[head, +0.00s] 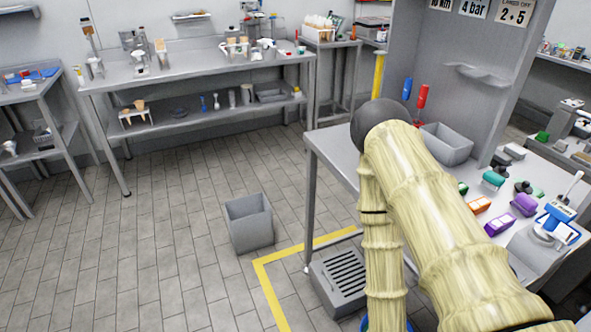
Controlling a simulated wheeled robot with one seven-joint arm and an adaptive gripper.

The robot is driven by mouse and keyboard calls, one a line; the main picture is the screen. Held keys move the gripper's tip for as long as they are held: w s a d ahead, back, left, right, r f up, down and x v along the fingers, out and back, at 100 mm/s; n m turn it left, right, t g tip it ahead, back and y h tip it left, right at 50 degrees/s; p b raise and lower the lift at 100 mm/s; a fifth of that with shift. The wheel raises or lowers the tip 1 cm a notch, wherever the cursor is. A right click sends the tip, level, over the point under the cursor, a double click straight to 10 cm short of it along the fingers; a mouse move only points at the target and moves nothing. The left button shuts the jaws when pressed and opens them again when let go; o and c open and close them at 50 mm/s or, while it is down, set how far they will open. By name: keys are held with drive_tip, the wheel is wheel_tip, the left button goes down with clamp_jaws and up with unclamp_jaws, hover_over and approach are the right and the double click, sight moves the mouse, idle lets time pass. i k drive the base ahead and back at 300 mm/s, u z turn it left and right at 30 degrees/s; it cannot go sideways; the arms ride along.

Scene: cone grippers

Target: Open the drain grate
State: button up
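The drain grate (347,272) is a grey slatted panel with dark slots, set in a low grey box on the tiled floor below the right-hand bench. Its slats lie flat in the top of the box. My own arm, pale yellow and ribbed like bamboo with a dark round joint, crosses in front of the bench and hides the area right of the grate. My gripper is not visible in the head view.
Yellow floor tape (268,285) runs around the grate's left and back. A grey bin (249,222) stands on the floor to the left. The right bench (335,145) holds coloured blocks and a grey tub (446,146). Floor at left is clear.

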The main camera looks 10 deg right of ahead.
sight(341, 275)
drive_tip(key=u, duration=0.35)
drive_tip(key=k, duration=0.5)
drive_tip(key=u, duration=0.95)
drive_tip(key=i, duration=1.3)
drive_tip(key=z, duration=1.2)
drive_tip(key=i, duration=0.4)
drive_tip(key=z, duration=0.35)
